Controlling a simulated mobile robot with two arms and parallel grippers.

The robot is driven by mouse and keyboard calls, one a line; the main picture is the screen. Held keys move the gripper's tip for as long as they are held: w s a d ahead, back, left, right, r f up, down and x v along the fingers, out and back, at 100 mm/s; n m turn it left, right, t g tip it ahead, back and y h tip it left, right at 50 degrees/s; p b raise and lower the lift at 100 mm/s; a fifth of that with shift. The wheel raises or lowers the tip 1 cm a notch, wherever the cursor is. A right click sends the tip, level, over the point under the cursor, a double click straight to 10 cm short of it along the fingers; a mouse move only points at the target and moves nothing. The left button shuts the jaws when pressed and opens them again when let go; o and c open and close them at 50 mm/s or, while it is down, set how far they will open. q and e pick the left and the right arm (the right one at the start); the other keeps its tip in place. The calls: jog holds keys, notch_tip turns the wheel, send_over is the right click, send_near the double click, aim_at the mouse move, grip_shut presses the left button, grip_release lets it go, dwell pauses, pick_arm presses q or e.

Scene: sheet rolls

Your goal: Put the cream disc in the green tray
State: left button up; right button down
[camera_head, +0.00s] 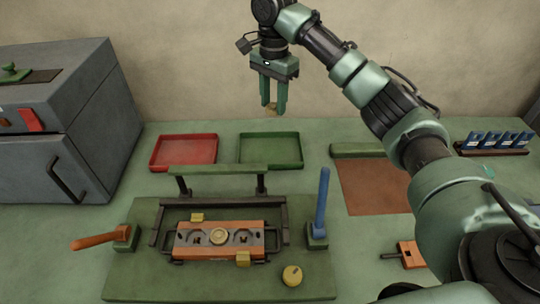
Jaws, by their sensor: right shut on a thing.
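My right gripper (274,104) hangs fingers-down in the air at the top middle, above and behind the green tray. It is shut on a small cream-yellow thing (271,111), which looks like the cream disc seen mostly edge-on; the fingers hide part of it. The green tray (299,155) lies flat at the back of the bench and looks empty. My left gripper is not in view.
A red tray (155,160) lies left of the green one. In front stands a fixture with a green bar (218,170), an orange block (190,251) and a blue upright lever (323,200). A yellow knobbed disc (292,275) lies front right. A grey cabinet (30,160) stands left.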

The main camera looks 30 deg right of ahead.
jog(key=w+d+f+m, duration=0.1)
jog(key=w+d+m, duration=0.1)
jog(key=d+m, duration=0.1)
send_over(280, 159)
jog(key=shift+m, duration=0.4)
notch_tip(280, 159, down, 15)
jog(key=shift+f, duration=0.1)
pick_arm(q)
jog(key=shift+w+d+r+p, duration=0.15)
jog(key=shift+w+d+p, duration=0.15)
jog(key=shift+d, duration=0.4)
pick_arm(e)
jog(key=shift+f, duration=2.5)
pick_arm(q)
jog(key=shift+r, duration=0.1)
pick_arm(e)
jog(key=shift+f, duration=0.1)
jog(key=c, duration=1.2)
grip_release()
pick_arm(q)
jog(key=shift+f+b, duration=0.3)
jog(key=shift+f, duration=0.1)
pick_arm(e)
notch_tip(280, 159, up, 12)
jog(key=shift+r, duration=0.15)
